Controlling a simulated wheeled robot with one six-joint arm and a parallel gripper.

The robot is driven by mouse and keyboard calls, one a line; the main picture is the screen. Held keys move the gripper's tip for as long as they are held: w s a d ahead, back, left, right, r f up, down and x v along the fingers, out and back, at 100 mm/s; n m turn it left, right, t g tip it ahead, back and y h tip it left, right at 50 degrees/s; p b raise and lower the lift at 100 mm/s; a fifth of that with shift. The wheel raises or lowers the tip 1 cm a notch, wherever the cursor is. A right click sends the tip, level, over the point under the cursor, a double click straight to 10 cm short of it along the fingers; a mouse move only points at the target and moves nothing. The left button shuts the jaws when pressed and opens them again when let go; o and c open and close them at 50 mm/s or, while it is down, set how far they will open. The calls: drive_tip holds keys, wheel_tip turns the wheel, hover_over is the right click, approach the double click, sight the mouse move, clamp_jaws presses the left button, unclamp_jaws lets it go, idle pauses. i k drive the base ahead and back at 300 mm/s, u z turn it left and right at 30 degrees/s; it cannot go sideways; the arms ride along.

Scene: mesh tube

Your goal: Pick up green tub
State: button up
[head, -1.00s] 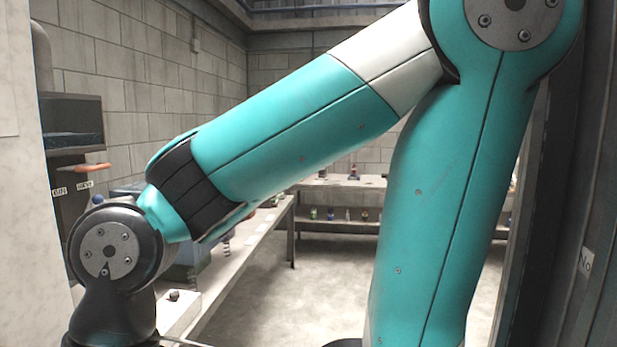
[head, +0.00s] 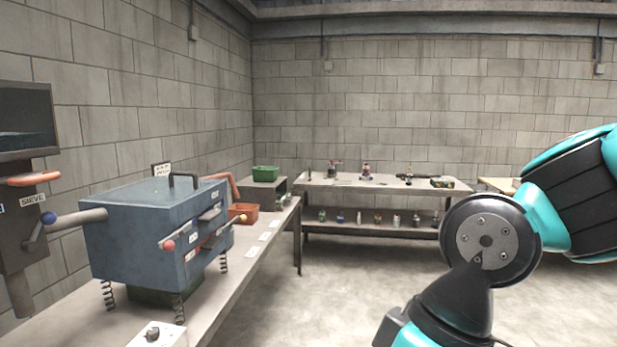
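A small green tub (head: 266,174) stands on a raised grey surface in the far corner, past the blue-grey machine. It appears upright, and its inside cannot be made out from here. My arm fills the right side of the head view, with its dark wrist joint low at the right. My gripper is outside the frame, so its fingers and anything in them are hidden. The arm is well apart from the tub, nearer to me.
A blue-grey machine on springs (head: 150,232) stands on the left bench (head: 262,262). The concrete floor (head: 330,290) is clear.

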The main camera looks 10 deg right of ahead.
sight(260, 174)
drive_tip(key=z, duration=0.4)
drive_tip(key=i, duration=1.3)
drive_tip(key=z, duration=0.45)
drive_tip(key=i, duration=3.65)
drive_tip(key=u, duration=1.5)
drive_tip(key=i, duration=1.1)
drive_tip(key=u, duration=1.2)
drive_tip(key=i, duration=0.35)
drive_tip(key=u, duration=0.05)
